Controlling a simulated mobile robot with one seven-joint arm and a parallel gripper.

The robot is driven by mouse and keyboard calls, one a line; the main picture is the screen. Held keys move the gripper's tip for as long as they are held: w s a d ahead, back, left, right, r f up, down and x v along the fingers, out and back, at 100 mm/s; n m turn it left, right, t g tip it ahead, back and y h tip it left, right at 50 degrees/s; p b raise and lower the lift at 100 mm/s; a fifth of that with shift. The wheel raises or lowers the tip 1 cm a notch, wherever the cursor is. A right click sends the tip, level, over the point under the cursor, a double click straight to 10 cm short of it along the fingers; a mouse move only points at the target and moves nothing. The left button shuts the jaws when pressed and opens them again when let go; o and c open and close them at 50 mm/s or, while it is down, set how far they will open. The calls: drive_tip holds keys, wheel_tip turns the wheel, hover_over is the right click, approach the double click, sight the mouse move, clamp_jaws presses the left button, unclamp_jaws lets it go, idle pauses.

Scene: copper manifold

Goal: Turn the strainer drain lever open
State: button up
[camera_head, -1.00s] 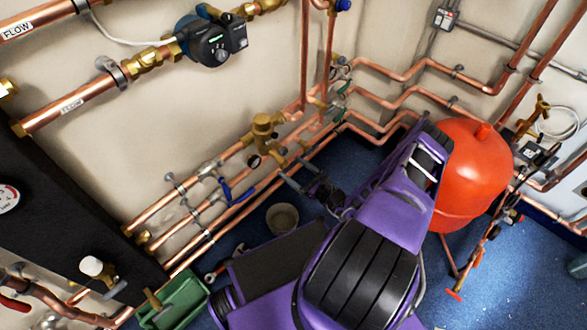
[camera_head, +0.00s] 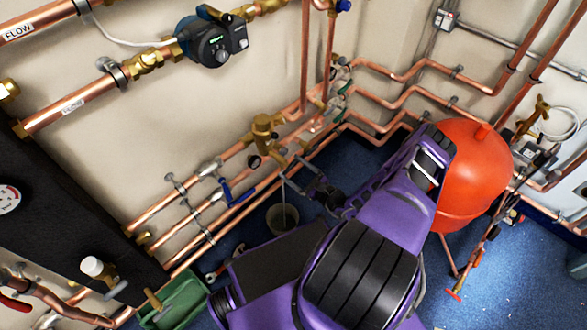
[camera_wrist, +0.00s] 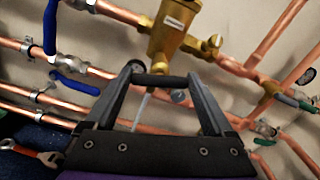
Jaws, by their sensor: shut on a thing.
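The brass strainer (camera_head: 262,127) sits on the copper pipes in the middle of the head view. In the wrist view its brass body (camera_wrist: 174,28) is just beyond my fingers. My gripper (camera_head: 312,187) is low in front of the pipes, below and right of the strainer. In the wrist view my gripper (camera_wrist: 164,78) is shut on a dark bar, the drain lever (camera_wrist: 160,81), below the strainer. The lever is mostly hidden in the head view. A thin pale streak, like water, runs down from the drain toward the bucket (camera_head: 282,219); it also shows between my fingers.
A blue-handled valve (camera_head: 236,191) is on the pipes left of the strainer. A red-handled wrench (camera_wrist: 45,157) lies on the floor. A green box (camera_head: 175,300) stands lower left. A red expansion vessel (camera_head: 470,165) stands close right of my arm.

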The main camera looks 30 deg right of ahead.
drive_tip(key=n+p, duration=0.1)
drive_tip(key=n, duration=0.4)
drive_tip(key=shift+n, duration=0.3)
drive_tip(key=n+p, duration=0.1)
drive_tip(key=n, duration=0.4)
drive_tip(key=shift+a+f+n, duration=0.1)
drive_tip(key=shift+n, duration=0.3)
drive_tip(key=shift+s, duration=0.1)
drive_tip(key=o, duration=1.1)
